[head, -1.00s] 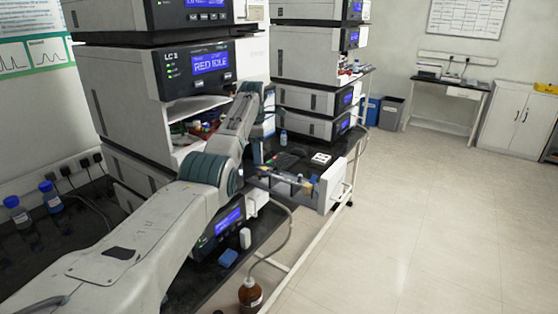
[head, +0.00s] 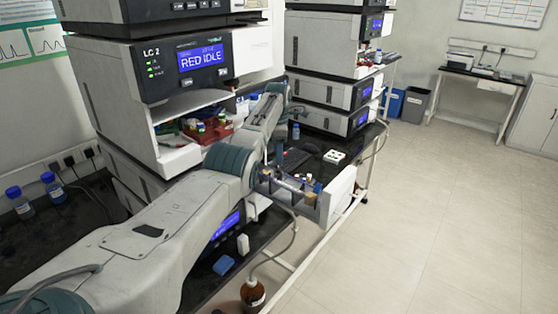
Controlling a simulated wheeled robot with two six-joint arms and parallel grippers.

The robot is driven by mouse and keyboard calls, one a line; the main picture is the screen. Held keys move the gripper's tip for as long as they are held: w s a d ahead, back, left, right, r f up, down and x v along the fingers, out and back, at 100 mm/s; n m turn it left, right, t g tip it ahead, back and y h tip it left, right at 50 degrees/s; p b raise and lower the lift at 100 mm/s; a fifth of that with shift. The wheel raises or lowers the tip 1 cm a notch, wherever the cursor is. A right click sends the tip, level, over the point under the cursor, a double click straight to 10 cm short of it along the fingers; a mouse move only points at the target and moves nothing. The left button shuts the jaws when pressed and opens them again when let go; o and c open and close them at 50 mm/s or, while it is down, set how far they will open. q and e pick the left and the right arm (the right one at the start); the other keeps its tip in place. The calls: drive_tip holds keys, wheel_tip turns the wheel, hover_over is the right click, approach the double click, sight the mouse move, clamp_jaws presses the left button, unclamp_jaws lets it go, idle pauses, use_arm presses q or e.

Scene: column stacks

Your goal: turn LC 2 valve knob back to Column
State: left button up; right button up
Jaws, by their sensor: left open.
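The LC 2 stack (head: 160,75) stands at the left, its display (head: 200,59) reading RED IDLE. I cannot make out the valve knob; my left arm covers much of the area below and right of the display. The arm comes in from the lower left, bends at its teal-ringed elbow and reaches away beside the stack. My left gripper (head: 292,112) is at its far end, small and mostly hidden by the wrist; it is open, but I cannot tell whether it touches anything. My right gripper is out of view.
An opened drawer-like tray (head: 338,196) with small items sticks out right of my elbow. A brown bottle (head: 253,293) with a tube stands low in front, a blue block (head: 223,265) on the dark bench. Another instrument stack (head: 330,85) stands behind. The floor at right is clear.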

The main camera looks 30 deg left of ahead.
sight(278, 168)
use_arm(q)
drive_tip(key=f, duration=0.5)
drive_tip(key=shift+w+f, duration=0.3)
drive_tip(key=shift+s+f, duration=0.1)
drive_tip(key=shift+f, duration=0.05)
drive_tip(key=shift+s, duration=0.1)
drive_tip(key=c, duration=1)
